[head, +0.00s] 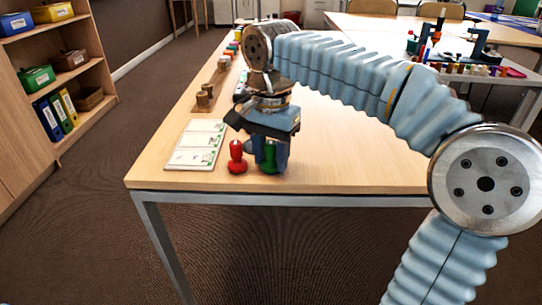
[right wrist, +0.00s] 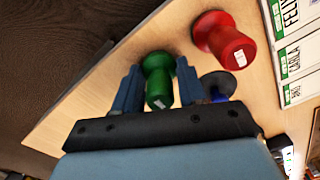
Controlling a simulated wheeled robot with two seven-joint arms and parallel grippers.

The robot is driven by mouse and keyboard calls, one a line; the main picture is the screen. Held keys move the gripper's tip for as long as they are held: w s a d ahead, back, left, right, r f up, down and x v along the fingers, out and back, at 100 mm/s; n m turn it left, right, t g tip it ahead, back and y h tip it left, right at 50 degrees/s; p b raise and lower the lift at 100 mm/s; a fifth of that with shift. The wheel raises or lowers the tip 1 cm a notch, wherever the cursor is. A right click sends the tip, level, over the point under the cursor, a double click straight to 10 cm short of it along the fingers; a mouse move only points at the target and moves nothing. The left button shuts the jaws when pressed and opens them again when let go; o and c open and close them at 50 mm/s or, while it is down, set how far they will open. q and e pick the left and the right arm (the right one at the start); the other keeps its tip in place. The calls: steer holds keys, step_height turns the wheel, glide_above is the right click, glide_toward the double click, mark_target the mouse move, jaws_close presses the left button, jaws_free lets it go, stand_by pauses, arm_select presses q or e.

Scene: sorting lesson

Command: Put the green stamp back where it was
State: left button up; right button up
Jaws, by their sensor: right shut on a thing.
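The green stamp (head: 270,157) is at the near left edge of the table. It also shows in the right wrist view (right wrist: 158,82), between the two fingers of my right gripper (right wrist: 158,70). In the head view my right gripper (head: 273,148) points down and is shut on the green stamp, hiding part of it. Whether its base touches the table, I cannot tell. A red stamp (head: 237,158) stands upright just left of it and also shows in the right wrist view (right wrist: 224,40). A blue stamp (right wrist: 218,86) is partly hidden behind a finger. My left gripper is out of view.
White name cards with green bars (head: 197,146) lie left of the stamps. Brown wooden pieces (head: 204,98) and small coloured things stand farther along the left table edge. The table top (head: 340,160) right of the gripper is clear. A shelf with bins (head: 48,75) is at left.

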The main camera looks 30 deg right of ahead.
mark_target(271, 142)
steer(key=o, duration=0.8)
step_height(271, 142, up, 12)
steer(key=p, duration=0.3)
steer(key=shift+r+p, duration=0.1)
steer(key=shift+p, duration=0.25)
